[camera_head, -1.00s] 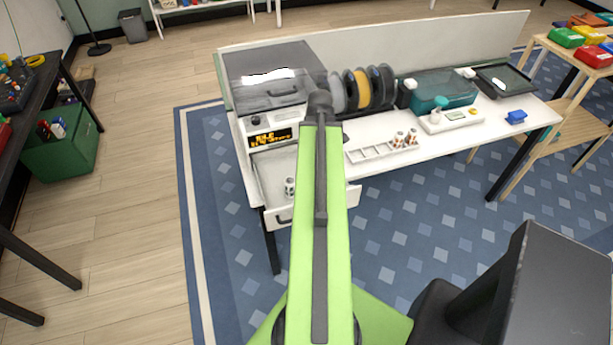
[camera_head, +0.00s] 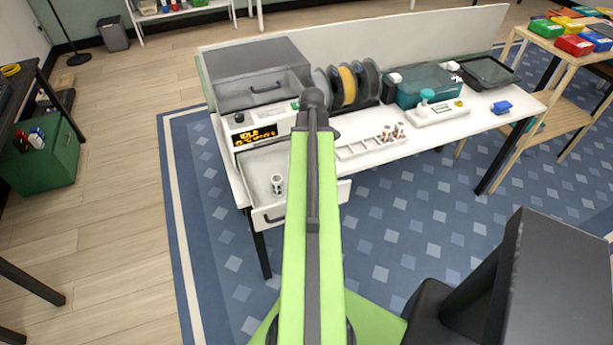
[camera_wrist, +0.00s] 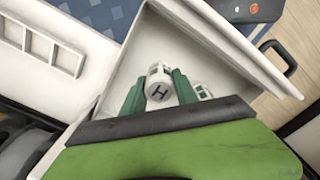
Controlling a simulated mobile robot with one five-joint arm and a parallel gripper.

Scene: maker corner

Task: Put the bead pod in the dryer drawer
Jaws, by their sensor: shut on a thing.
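My gripper (camera_wrist: 159,84) has green fingers and is shut on a white pod with an "H" on its top, the bead pod (camera_wrist: 159,94), in the wrist view. The pod is over the inside of the open dryer drawer (camera_wrist: 217,33); I cannot tell whether it touches the floor. A second pod (camera_wrist: 203,92) is in the drawer close to the right finger. In the head view the drawer (camera_head: 325,192) is pulled out under the dryer's display, with one upright pod (camera_head: 277,184) inside. My arm hides the gripper and held pod there.
The dryer (camera_head: 225,82) stands at the table's left end, beside several filament spools (camera_head: 347,86). A white slotted rack (camera_head: 355,150) with several pods lies right of my arm. A teal-sided box (camera_head: 408,94) and a scale (camera_head: 440,113) are farther right.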

